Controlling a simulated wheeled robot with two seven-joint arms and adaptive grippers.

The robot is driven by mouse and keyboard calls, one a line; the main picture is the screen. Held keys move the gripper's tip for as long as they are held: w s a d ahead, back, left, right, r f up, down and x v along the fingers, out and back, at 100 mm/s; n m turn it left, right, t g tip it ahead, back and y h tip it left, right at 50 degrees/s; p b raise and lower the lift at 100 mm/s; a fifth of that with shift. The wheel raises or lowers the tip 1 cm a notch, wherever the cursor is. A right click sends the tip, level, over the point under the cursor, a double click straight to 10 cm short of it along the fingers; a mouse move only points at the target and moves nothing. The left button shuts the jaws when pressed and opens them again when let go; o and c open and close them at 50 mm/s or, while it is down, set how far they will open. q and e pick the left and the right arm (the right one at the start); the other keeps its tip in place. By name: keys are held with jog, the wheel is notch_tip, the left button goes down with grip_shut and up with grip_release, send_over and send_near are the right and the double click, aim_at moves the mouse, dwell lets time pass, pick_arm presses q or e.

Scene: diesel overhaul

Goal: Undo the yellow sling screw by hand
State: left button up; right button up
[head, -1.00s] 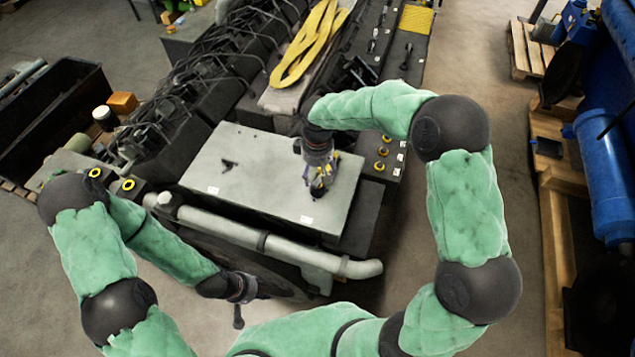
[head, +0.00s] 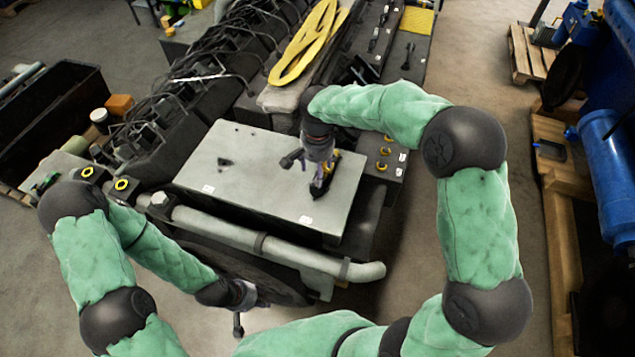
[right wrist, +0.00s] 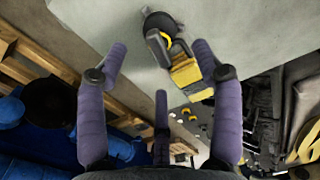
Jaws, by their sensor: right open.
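A black and yellow fitting (head: 322,180), apparently the sling screw, stands on the grey top plate (head: 240,175) below my right gripper (head: 308,172). In the right wrist view the fitting (right wrist: 184,70) has a yellow block and a dark round part, beyond and between the spread purple fingertips. My right gripper is open, and its fingers (right wrist: 160,60) look apart from the fitting. Which part is the screw itself is hard to tell. My left gripper (head: 240,318) hangs low in front of the engine, away from the plate; its fingers are too small to read.
A grey pipe (head: 290,255) runs along the plate's front edge. A yellow sling (head: 300,50) lies behind the plate. Small yellow rings (head: 380,166) sit to its right. A blue cylinder (head: 612,170) stands far right.

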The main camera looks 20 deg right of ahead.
jog(key=shift+f+m, duration=0.15)
jog(key=shift+m, duration=0.45)
jog(key=shift+f+m+b, duration=0.25)
jog(key=shift+m+b, duration=0.15)
jog(key=shift+b, duration=0.25)
jog(key=shift+f+b, duration=1.4)
jog(key=shift+f, duration=0.75)
